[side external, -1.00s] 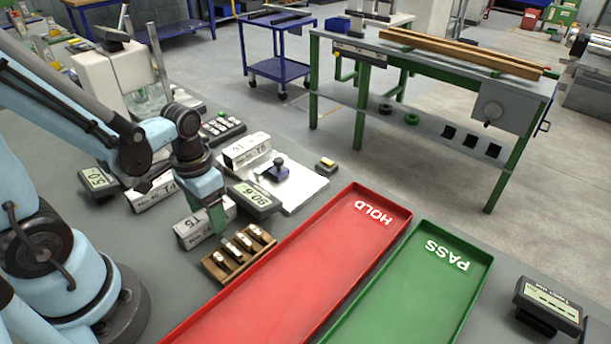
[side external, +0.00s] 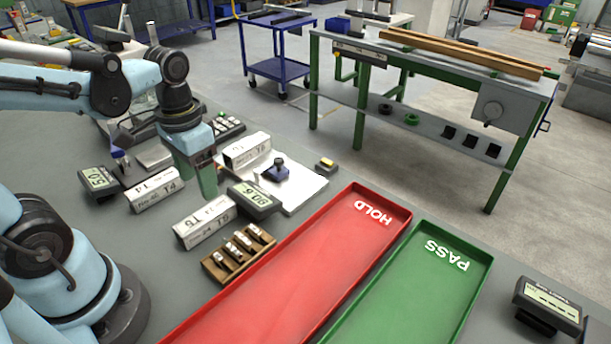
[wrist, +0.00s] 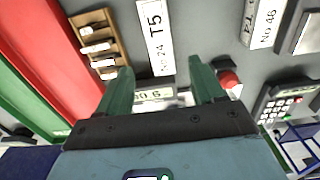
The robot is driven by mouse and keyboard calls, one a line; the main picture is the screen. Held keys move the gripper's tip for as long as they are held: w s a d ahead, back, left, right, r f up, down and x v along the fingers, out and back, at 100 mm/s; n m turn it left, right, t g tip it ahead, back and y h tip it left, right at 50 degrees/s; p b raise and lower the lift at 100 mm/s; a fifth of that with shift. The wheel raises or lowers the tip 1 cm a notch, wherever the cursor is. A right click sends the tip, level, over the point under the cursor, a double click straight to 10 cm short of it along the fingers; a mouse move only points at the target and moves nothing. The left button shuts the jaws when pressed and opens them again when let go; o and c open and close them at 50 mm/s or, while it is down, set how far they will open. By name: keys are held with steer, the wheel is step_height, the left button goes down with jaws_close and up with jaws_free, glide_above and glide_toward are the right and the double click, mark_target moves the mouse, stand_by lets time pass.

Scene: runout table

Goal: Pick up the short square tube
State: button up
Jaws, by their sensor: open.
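Three white box-shaped pieces with black print lie on the bench: one marked T5 (side external: 204,222), one marked T4 (side external: 154,190) and one at the back (side external: 247,150). I cannot tell which of them, if any, is the short square tube. My gripper (side external: 206,190) is open and empty, pointing down behind the T5 piece and right of the T4 piece. In the wrist view its green fingers (wrist: 160,70) are apart. The T5 piece (wrist: 156,35) lies ahead of them, and a display unit (wrist: 153,95) shows between them.
The display unit (side external: 254,199) stands right of my gripper. A wooden rack (side external: 238,254) with several small metal pieces is in front. A red HOLD tray (side external: 300,270) and a green PASS tray (side external: 420,285) lie to the right. Another display (side external: 98,183) is at left.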

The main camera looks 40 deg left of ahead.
steer(key=w+d+r+t, duration=0.1)
steer(key=t, duration=0.1)
steer(key=w+r+t, duration=0.1)
steer(key=t, duration=0.1)
steer(key=w+d+r+t, duration=0.1)
steer(key=w+t, duration=0.1)
steer(key=shift+d+r, duration=0.1)
steer(key=shift+d, duration=0.25)
steer(key=shift+o, duration=0.5)
steer(key=shift+w+d+r+t, duration=0.2)
steer(key=shift+w+t, duration=0.2)
steer(key=shift+t, duration=0.2)
